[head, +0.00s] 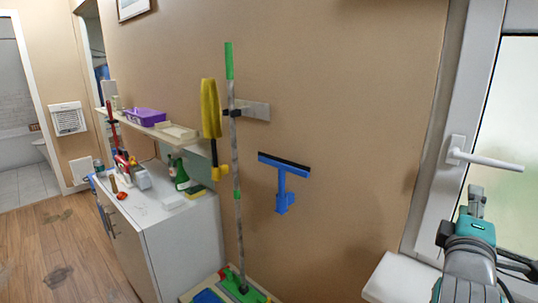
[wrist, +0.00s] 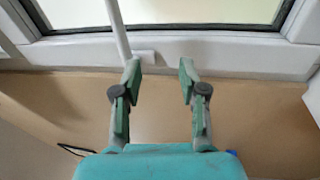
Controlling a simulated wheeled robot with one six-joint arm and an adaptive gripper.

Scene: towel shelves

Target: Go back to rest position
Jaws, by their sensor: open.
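My gripper (wrist: 160,75) is open in the wrist view, with its two green-grey fingers apart and nothing between them. The window frame (wrist: 215,55) and beige wall lie beyond the fingertips. The white window handle (wrist: 118,30) shows just past the left finger; I cannot tell how far off it is. In the head view my arm is at the lower right, in front of the window, and its fingers are hard to make out there.
The window handle (head: 485,160) juts out near my arm. A white ledge (head: 400,278) is at the lower right. A blue squeegee (head: 282,180) and a green-topped mop (head: 235,150) are against the wall. A white cabinet (head: 180,250) stands left, with wooden floor (head: 50,250) clear beside it.

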